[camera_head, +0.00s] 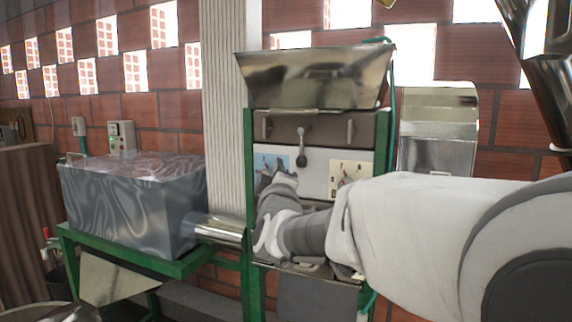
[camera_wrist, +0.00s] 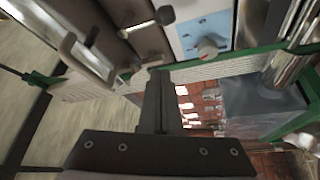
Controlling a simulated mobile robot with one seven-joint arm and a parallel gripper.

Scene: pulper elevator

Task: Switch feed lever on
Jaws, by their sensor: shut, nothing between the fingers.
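The green-framed machine has a front with a grey lever (camera_head: 302,150) that hangs down and ends in a round knob. The lever's round end (camera_wrist: 165,15) shows at the top of the wrist view. A grey knob (camera_wrist: 208,46) sits on the blue label. Which control is the feed lever cannot be read. My gripper (camera_head: 275,176) is shut and empty in front of the panel's left part, below and left of the lever. Its fingers (camera_wrist: 159,82) appear apart from the lever.
A metal hopper (camera_head: 315,78) tops the machine. Two bar handles (camera_head: 350,132) flank the lever. A grey tank (camera_head: 135,205) stands on a green frame at left, with a metal spout (camera_head: 218,230) toward the machine. My arm covers the machine's lower right.

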